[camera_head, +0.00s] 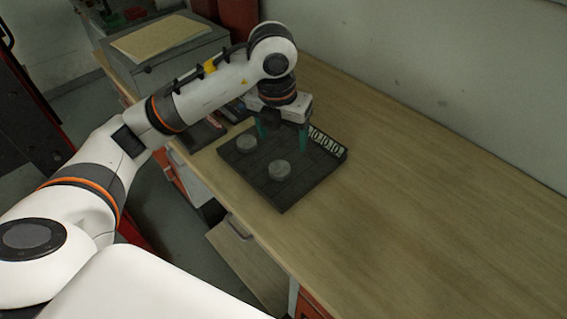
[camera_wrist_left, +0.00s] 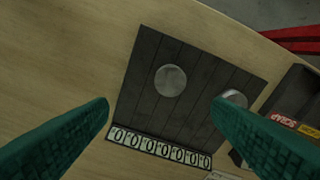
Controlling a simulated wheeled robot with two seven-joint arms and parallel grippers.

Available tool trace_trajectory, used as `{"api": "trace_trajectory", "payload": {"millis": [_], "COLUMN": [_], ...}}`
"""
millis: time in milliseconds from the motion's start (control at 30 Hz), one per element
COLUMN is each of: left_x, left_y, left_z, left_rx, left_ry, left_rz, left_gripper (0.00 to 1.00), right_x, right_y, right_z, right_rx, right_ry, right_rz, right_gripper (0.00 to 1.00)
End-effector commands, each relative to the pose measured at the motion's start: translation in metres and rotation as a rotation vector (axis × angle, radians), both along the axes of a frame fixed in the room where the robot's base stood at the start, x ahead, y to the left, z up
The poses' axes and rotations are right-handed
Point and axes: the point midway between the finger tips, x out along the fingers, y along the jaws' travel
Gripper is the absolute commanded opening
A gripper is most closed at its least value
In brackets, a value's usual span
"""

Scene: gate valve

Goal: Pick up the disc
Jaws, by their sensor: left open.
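Two grey round discs lie on a dark slatted board (camera_head: 285,201) on the wooden bench. In the head view, one disc (camera_head: 279,170) is nearer the front and the other disc (camera_head: 246,142) is to its left. In the left wrist view, one disc (camera_wrist_left: 170,81) lies in full view on the board (camera_wrist_left: 147,48). The other disc (camera_wrist_left: 235,97) is partly hidden by the right-hand finger. My left gripper (camera_head: 283,140) is open and empty above the back part of the board. Its green fingers (camera_wrist_left: 160,118) are spread wide in the wrist view. My right gripper does not show.
A strip of white cards marked 0 (camera_head: 327,142) runs along the board's back edge. A dark box with a "SCRAP" label (camera_wrist_left: 295,105) stands beside the board. A grey cabinet (camera_head: 165,62) stands at the back left. The bench to the right (camera_head: 430,200) is clear, up to the wall.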

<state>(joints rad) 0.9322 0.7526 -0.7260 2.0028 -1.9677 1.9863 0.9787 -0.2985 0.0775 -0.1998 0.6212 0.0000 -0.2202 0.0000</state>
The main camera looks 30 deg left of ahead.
Motion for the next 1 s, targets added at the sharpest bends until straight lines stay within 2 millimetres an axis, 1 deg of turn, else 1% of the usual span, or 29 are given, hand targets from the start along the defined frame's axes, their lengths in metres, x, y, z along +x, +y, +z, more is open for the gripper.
{"api": "trace_trajectory", "payload": {"millis": [33,100,300,400,567,667,767,800,900,1000], "left_x": [0.001,0.001,0.004,0.007,0.008,0.008,0.008,0.01,0.011,0.012], "left_y": [0.005,0.007,0.007,0.007,0.008,0.012,0.016,0.015,0.015,0.015], "left_z": [-0.002,-0.01,-0.045,-0.057,-0.067,-0.078,-0.093,-0.1,-0.111,-0.117], "left_rx": [0.02,0.031,0.029,0.028,0.027,0.028,0.028,0.025,0.025,0.027], "left_ry": [0.003,0.007,0.008,0.007,0.005,0.009,0.01,0.008,0.005,0.003], "left_rz": [0.013,0.019,0.016,0.015,0.015,0.015,0.014,0.014,0.013,0.012], "left_gripper": [0.73,0.73,0.73,0.73,0.73,0.73,0.73,0.73,0.73,0.73], "right_x": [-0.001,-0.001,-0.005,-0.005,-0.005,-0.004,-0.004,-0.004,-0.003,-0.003], "right_y": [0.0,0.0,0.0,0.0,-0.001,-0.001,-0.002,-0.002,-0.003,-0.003], "right_z": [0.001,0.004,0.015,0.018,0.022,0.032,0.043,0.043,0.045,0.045], "right_rx": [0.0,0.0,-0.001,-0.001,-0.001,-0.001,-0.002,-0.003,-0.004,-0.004], "right_ry": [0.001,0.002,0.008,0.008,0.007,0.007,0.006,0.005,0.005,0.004], "right_rz": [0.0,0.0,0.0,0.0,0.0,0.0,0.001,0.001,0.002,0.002], "right_gripper": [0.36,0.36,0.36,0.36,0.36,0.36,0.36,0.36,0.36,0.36]}}
